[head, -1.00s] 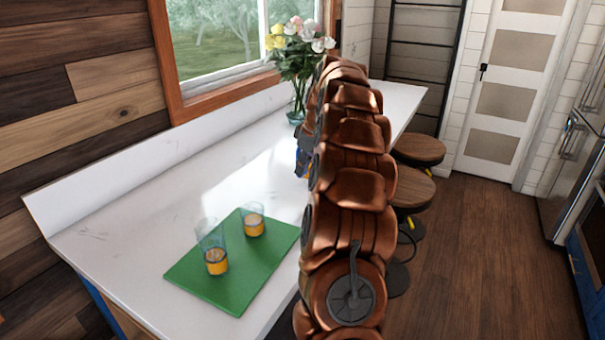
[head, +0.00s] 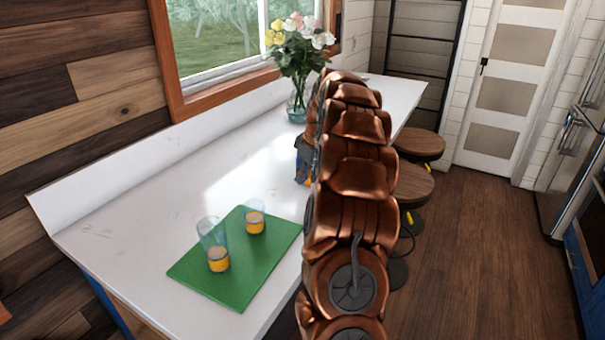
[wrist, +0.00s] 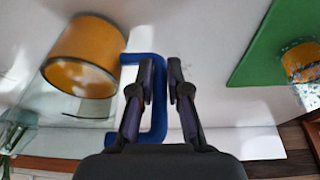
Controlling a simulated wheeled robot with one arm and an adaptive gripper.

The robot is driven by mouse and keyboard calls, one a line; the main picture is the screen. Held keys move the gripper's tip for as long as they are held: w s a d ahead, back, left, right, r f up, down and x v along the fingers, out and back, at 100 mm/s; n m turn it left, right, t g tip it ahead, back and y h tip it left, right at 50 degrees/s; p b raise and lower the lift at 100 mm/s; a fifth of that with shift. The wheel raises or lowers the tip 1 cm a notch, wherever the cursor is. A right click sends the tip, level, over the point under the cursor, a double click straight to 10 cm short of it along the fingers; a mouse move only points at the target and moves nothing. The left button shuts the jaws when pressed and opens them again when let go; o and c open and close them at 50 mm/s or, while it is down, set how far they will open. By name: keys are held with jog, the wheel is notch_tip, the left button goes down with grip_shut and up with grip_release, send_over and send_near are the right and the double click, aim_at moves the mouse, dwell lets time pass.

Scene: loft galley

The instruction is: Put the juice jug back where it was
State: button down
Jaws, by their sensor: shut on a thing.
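The juice jug (wrist: 82,60) is at the left of the wrist view, with clear walls, orange juice and a blue handle (wrist: 158,120). My gripper (wrist: 161,78) is shut on that handle. In the head view my gripper (head: 303,146) is mostly hidden behind my copper arm. Only a little blue and orange of the jug shows beside the arm, over the far half of the white counter. I cannot tell whether the jug touches the counter.
A green mat (head: 243,283) with two glasses of juice, one front (head: 218,262) and one behind (head: 254,222), lies on the near counter (head: 150,240). A flower vase (head: 297,108) stands by the window. Stools (head: 419,145) line the right side. The counter's middle is clear.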

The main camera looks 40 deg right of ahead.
jog(key=c, duration=1.1)
grip_release()
jog(key=shift+c, duration=0.2)
jog(key=shift+r, duration=0.1)
jog(key=b+v, duration=0.4)
jog(key=v, duration=0.8)
